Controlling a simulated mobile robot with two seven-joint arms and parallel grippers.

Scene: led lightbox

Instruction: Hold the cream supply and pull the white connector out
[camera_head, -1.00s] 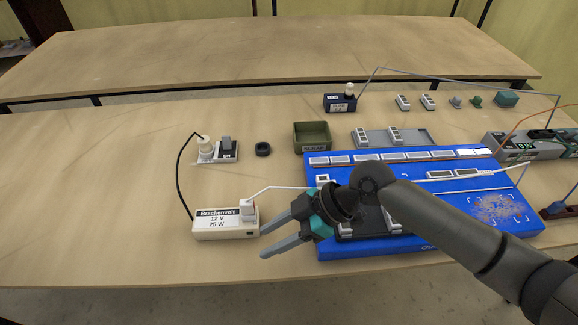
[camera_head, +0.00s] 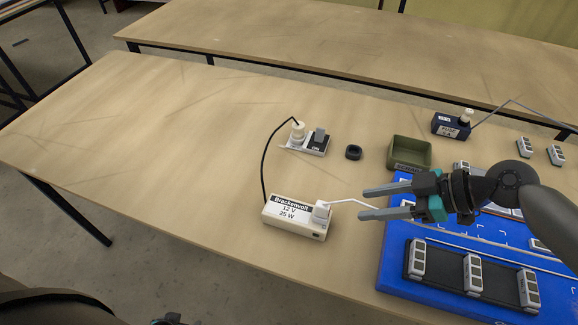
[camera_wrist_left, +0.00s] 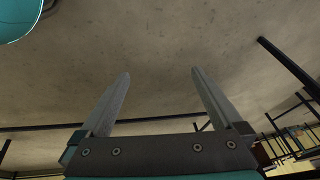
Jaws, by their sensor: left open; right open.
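The cream supply (camera_head: 285,220), labelled Brackenvolt 12 V 25 W, lies on the table. The white connector (camera_head: 321,210) sits at its right end, with a white cable running right toward my right gripper. My right gripper (camera_head: 364,202) is open, its fingers pointing left at the connector, a short gap to the right of it. Whether the cable passes between the fingers or beneath them is unclear. My left gripper shows open and empty in the left wrist view (camera_wrist_left: 159,73), with floor beyond it. Only a small part of it shows at the head view's bottom edge.
A black cable joins the supply to a white plug (camera_head: 298,131) beside an ON switch (camera_head: 319,139). A black ring (camera_head: 353,152) and a green scrap bin (camera_head: 409,153) stand behind. The blue board (camera_head: 396,270) lies right. The table left of the supply is clear.

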